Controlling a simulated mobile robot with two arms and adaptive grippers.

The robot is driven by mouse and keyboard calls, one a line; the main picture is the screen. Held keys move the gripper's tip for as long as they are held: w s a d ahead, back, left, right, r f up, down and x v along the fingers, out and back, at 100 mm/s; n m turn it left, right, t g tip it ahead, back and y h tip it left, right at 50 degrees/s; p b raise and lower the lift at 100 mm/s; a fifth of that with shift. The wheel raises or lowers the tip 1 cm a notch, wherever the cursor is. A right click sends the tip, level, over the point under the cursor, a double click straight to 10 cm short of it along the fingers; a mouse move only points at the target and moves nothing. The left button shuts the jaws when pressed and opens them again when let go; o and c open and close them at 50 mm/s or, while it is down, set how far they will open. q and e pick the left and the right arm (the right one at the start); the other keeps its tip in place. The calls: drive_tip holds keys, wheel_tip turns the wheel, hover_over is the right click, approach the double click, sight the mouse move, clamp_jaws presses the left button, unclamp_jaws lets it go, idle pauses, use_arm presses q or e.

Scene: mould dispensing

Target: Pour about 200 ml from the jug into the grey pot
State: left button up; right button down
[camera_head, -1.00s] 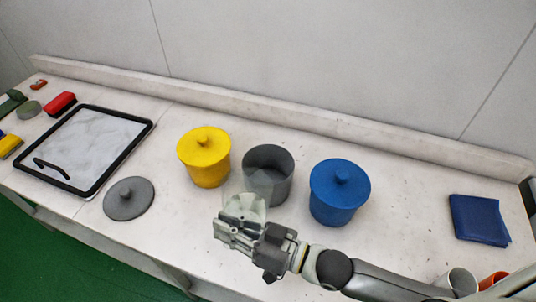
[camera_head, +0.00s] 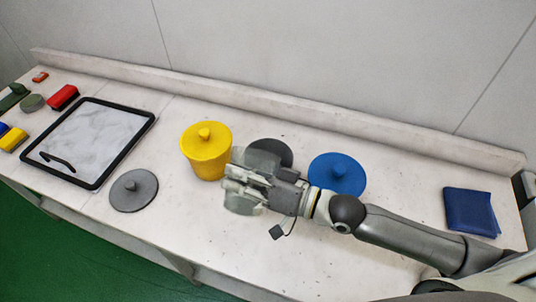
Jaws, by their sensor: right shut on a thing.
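My right gripper (camera_head: 236,180) is shut on the jug (camera_head: 242,206), a pale, see-through vessel mostly hidden by the fingers. It is in the middle of the head view, in front of the grey pot (camera_head: 272,150). Only the back part of the pot's rim and dark inside shows; my gripper hides the rest. I cannot tell the jug's tilt or whether anything flows. The grey lid (camera_head: 134,191) lies flat on the bench at the left. My left gripper is not in view.
A lidded yellow pot (camera_head: 206,158) stands left of the grey pot, close to my fingers. A black-framed tray (camera_head: 120,160) and a folded blue cloth (camera_head: 470,212) lie on the bench (camera_head: 400,185).

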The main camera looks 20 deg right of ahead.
sight(230, 207)
drive_tip(key=shift+w+d+r+m+b, duration=0.35)
drive_tip(key=shift+w+r+m, duration=0.25)
drive_tip(key=shift+m, duration=0.3)
drive_tip(key=shift+w+d+r+m+b, duration=0.1)
drive_tip(key=shift+w+d+m+b, duration=0.45)
drive_tip(key=shift+w+m, duration=0.2)
idle(2.5)
drive_tip(key=shift+w+d+r+m, duration=0.2)
drive_tip(key=shift+r+m, duration=0.05)
idle(1.1)
drive_tip(key=s+a+n+p, duration=0.1)
drive_tip(key=s+a+f+n+p, duration=0.1)
drive_tip(key=s+n, duration=0.1)
drive_tip(key=shift+a, duration=0.1)
drive_tip(key=f, duration=0.1)
drive_tip(key=s+a+f+n+b, duration=0.1)
drive_tip(key=s+n, duration=0.1)
drive_tip(key=shift+s+a+f+y, duration=0.15)
drive_tip(key=shift+a+f+y, duration=0.15)
drive_tip(key=shift+f, duration=0.1)
drive_tip(key=shift+s+r+n, duration=0.1)
drive_tip(key=shift+n, duration=0.3)
drive_tip(key=shift+s+a+f+n+b, duration=0.15)
drive_tip(key=shift+s+f+n+b, duration=0.05)
drive_tip(key=shift+f, duration=0.25)
drive_tip(key=shift+s+a+f+n+b, duration=0.15)
drive_tip(key=shift+f+n+b, duration=0.05)
drive_tip(key=shift+f, duration=0.25)
drive_tip(key=shift+s+a+f+n, duration=0.3)
drive_tip(key=shift+s+n, duration=0.1)
